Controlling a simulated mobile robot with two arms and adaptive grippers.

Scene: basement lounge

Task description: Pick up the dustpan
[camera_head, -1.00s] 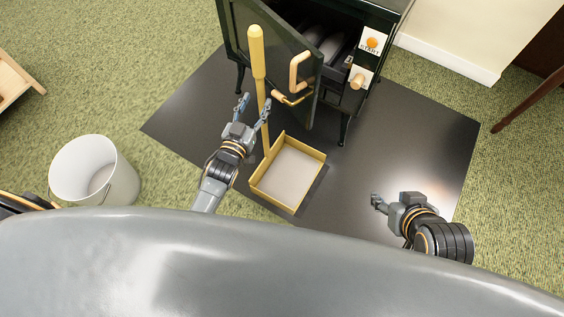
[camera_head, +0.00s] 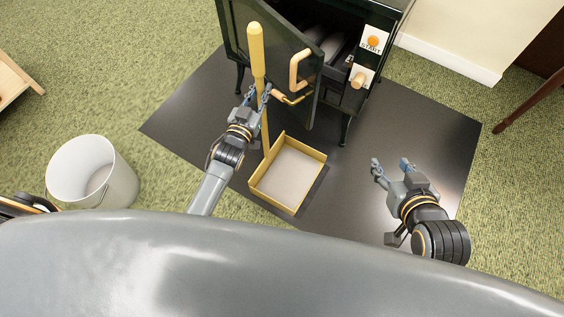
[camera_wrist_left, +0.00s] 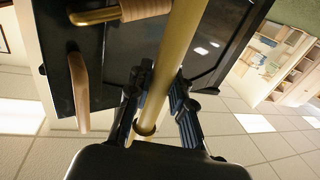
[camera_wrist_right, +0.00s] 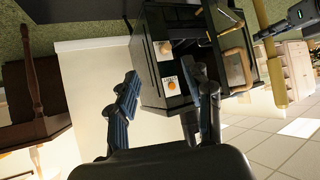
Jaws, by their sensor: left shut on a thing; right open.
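The dustpan (camera_head: 290,174) has a yellow-rimmed pan with a pale inside and a tall yellow handle (camera_head: 257,58). The pan is on the dark floor plate and the handle stands upright in front of the stove door. My left gripper (camera_head: 258,97) is shut on the handle, partway up. In the left wrist view the handle (camera_wrist_left: 178,62) runs between the two fingers. My right gripper (camera_head: 391,167) is open and empty, to the right of the pan and apart from it.
The dark stove (camera_head: 338,52) stands behind, its door (camera_head: 270,50) open close to the handle. A white bucket (camera_head: 92,172) stands on the green carpet at left. The dark floor plate (camera_head: 425,137) is clear at right. A wooden leg (camera_head: 525,103) is at far right.

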